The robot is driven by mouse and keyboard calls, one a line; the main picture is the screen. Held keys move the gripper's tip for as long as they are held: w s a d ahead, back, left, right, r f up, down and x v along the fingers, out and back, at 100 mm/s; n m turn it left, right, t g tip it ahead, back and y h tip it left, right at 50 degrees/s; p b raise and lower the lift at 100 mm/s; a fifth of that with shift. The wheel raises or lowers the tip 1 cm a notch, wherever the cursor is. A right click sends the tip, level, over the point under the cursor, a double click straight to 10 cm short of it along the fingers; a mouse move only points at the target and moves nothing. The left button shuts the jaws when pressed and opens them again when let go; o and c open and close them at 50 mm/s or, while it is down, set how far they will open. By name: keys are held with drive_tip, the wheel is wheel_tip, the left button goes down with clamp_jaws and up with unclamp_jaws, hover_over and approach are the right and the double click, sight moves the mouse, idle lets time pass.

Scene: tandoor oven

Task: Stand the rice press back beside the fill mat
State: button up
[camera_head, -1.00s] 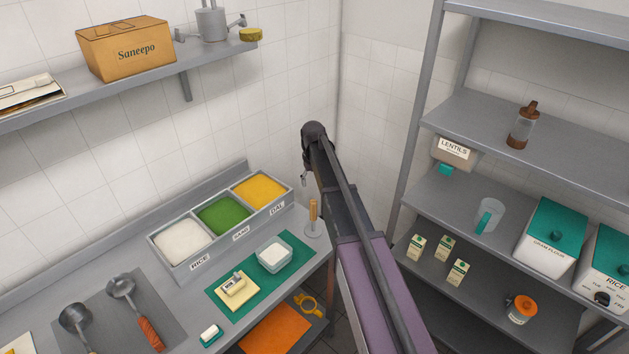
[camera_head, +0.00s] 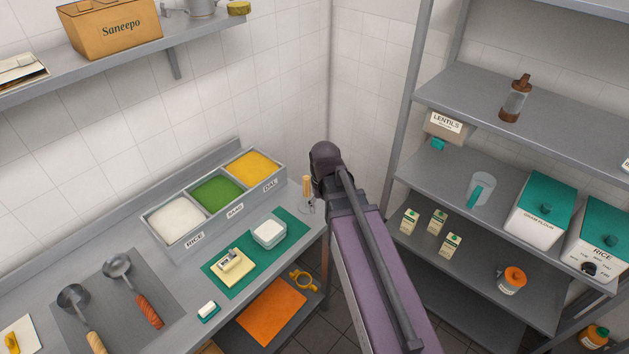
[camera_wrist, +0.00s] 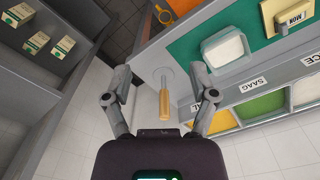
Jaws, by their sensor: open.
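The rice press, with a pale wooden handle and a clear round base, stands at the right end of the counter (camera_head: 306,187). In the wrist view its handle (camera_wrist: 163,104) points toward me and shows between my two fingers. My gripper (camera_wrist: 159,72) is open, with a finger on each side of the press; I cannot tell how far above it they are. In the head view my wrist partly hides the press area. The green fill mat (camera_head: 296,228) lies just left of the press and carries a clear tub (camera_head: 269,233) of white filling and a cream block (camera_head: 232,266).
Behind the mat stands a bin (camera_head: 210,228) labelled for rice, saag and dal. A steel shelf rack (camera_head: 428,165) is to the right. An orange board (camera_head: 270,312) and a yellow ring-shaped tool (camera_head: 303,281) lie below the counter. Ladles (camera_head: 117,266) lie at left.

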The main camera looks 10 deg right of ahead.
drive_tip(key=s, duration=0.6)
drive_tip(key=shift+s, duration=0.15)
